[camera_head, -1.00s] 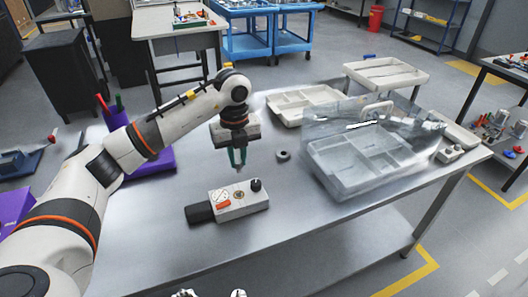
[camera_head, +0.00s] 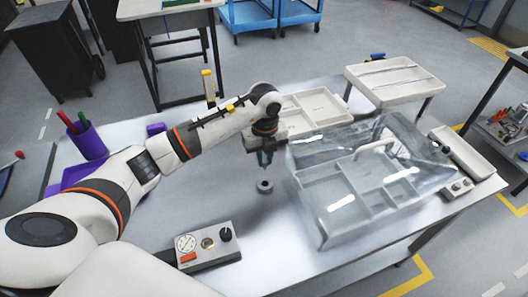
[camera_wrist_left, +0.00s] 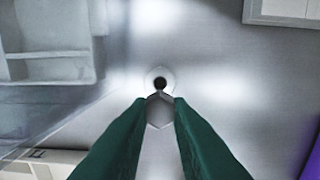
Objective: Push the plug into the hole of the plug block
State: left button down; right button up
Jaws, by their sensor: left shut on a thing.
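My left gripper (camera_head: 264,158) points down with dark green fingers, shut on a small grey metal plug (camera_wrist_left: 160,112). In the left wrist view the plug's pointed end shows between the fingertips. The plug block looks to be a small round grey piece (camera_head: 265,187) with a dark central hole, standing on the metal table. In the left wrist view this block (camera_wrist_left: 149,78) is just ahead of the plug tip, which overlaps the hole's near edge in the picture. In the head view the gripper is above the block, apart from it. My right gripper is not in view.
A clear lidded case (camera_head: 345,205) stands close on the right of the gripper. A white tray (camera_head: 312,113) lies behind it. A control box (camera_head: 208,245) with gauge and knob sits in front. A purple cup (camera_head: 92,145) stands left. The table between is bare.

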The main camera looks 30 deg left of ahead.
aim_at(265, 169)
pick_arm(q)
jog(key=shift+s, duration=0.1)
jog(key=shift+f, duration=0.3)
jog(key=shift+f+b, duration=0.2)
jog(key=shift+b, duration=0.15)
jog(key=shift+f+b, duration=1.35)
jog(key=shift+f, duration=0.5)
jog(key=shift+f+b, duration=1.3)
jog(key=shift+f, duration=0.55)
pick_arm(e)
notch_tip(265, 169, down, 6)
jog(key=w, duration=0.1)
pick_arm(q)
jog(key=shift+f, duration=0.3)
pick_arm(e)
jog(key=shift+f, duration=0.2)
pick_arm(q)
jog(key=c, duration=1.2)
grip_release()
jog(key=shift+c, duration=0.2)
